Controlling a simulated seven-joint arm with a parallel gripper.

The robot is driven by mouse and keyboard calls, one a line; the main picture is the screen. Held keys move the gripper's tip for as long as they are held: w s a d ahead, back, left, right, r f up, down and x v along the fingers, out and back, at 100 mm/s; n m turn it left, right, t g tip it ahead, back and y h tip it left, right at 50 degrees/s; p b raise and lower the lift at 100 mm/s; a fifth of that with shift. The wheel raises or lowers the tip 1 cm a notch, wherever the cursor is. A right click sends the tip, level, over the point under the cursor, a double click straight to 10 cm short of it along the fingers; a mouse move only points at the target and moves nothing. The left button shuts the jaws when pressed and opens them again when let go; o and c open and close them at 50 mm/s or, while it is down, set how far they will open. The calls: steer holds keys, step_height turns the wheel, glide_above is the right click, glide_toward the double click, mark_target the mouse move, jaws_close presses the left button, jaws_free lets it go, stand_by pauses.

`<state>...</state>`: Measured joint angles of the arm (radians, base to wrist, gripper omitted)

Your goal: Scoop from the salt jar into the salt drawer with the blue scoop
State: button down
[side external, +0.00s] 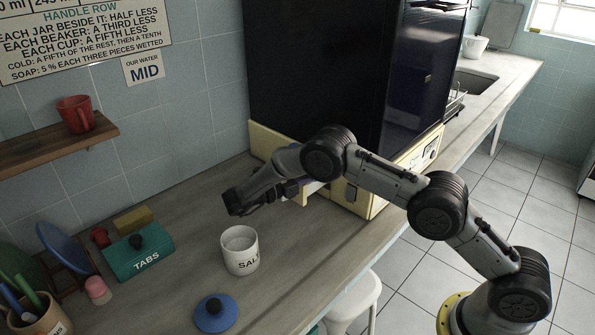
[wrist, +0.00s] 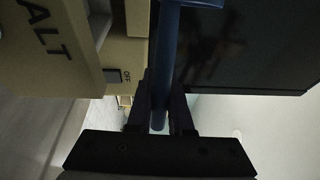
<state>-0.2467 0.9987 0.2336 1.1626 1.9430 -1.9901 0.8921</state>
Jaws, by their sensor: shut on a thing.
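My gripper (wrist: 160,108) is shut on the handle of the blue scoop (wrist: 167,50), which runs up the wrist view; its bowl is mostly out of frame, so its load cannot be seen. In the side view my gripper (side external: 291,188) is at the cream front of the machine, well above the counter. The salt drawer (wrist: 45,45), cream with dark letters "ALT" visible, stands out from the machine beside the scoop. Its inside is hidden. The white salt jar (side external: 241,262) stands upright and uncovered on the counter, with pale contents near its top.
A blue lid (side external: 215,314) lies in front of the jar. Counter right of the jar is clear.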

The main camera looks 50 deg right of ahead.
steer(key=shift+f+m, duration=0.5)
steer(key=shift+m, duration=0.3)
stand_by(0.9)
steer(key=shift+r+m+g+p, duration=0.2)
steer(key=shift+m+g+p, duration=0.15)
steer(key=shift+m, duration=0.75)
stand_by(1.3)
steer(key=n, duration=0.5)
steer(key=shift+w+r, duration=0.1)
steer(key=shift+r, duration=0.2)
